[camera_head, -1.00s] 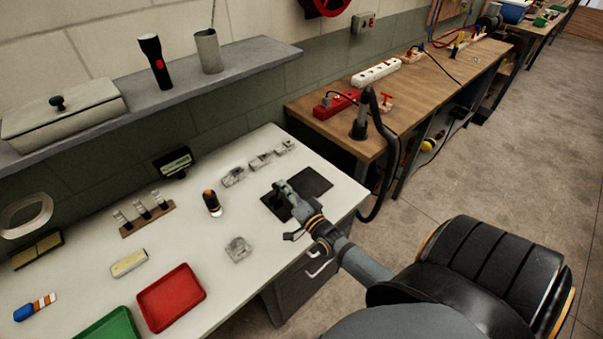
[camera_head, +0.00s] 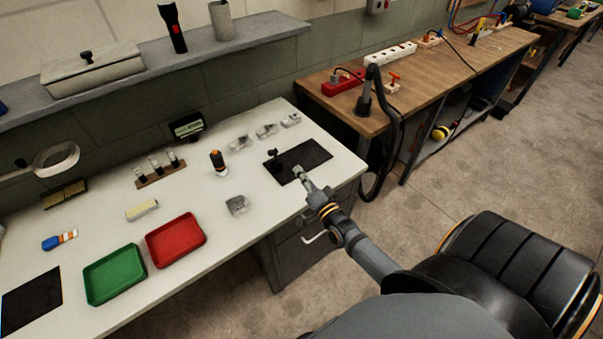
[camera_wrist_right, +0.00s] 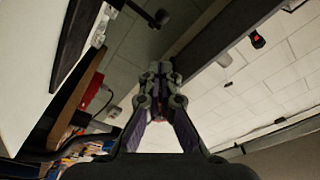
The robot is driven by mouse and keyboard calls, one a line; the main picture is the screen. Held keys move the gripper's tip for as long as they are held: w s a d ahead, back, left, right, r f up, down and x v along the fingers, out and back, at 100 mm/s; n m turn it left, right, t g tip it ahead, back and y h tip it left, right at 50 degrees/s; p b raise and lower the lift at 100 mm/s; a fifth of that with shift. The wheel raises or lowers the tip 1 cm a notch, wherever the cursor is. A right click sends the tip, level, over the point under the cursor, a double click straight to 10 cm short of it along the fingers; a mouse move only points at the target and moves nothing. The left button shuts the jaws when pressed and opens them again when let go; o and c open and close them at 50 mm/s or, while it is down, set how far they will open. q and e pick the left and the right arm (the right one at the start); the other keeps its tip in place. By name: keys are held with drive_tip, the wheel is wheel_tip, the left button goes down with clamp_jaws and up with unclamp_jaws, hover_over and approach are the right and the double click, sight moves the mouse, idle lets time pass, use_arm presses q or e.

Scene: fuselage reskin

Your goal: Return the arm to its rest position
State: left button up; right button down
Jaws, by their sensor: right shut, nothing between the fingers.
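My right arm comes in from the lower right of the head view. Its gripper (camera_head: 299,172) is shut and empty, over the front edge of the black mat (camera_head: 309,155) on the white bench (camera_head: 100,208). A small dark upright item (camera_head: 274,160) stands on the mat's left part, apart from the fingertips. In the right wrist view the gripper's fingers (camera_wrist_right: 160,75) meet at their tips with nothing between them. My left gripper is not in view.
A red tray (camera_head: 176,239) and a green tray (camera_head: 115,274) lie at the bench front. An orange-topped bottle (camera_head: 218,162) and several small clear pieces lie left of the mat. A wooden bench (camera_head: 445,75) with a black hose stands behind right. The floor at right is open.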

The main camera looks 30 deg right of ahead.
drive_tip(key=a+f+n+g, duration=0.1)
drive_tip(key=a+n+g+y, duration=0.1)
drive_tip(key=a, duration=0.1)
drive_tip(key=a+f+n+g+y, duration=0.1)
drive_tip(key=a+n, duration=0.1)
drive_tip(key=shift+s+f+g, duration=0.3)
drive_tip(key=shift+f, duration=0.05)
drive_tip(key=s+a+n+g+h, duration=0.15)
drive_tip(key=s+n+g, duration=0.85)
drive_tip(key=s, duration=1)
drive_tip(key=s+d+f+m+g, duration=0.1)
drive_tip(key=d+f+g, duration=0.1)
drive_tip(key=f, duration=1.2)
drive_tip(key=s+d+f+m+g, duration=0.1)
drive_tip(key=f, duration=1.2)
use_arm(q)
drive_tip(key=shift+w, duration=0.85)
use_arm(e)
drive_tip(key=s+d+f+g, duration=0.1)
drive_tip(key=s+f, duration=1.5)
drive_tip(key=s, duration=0.2)
drive_tip(key=shift+s+f+m+h, duration=0.25)
drive_tip(key=shift+s+m+h, duration=0.05)
drive_tip(key=shift+h, duration=0.05)
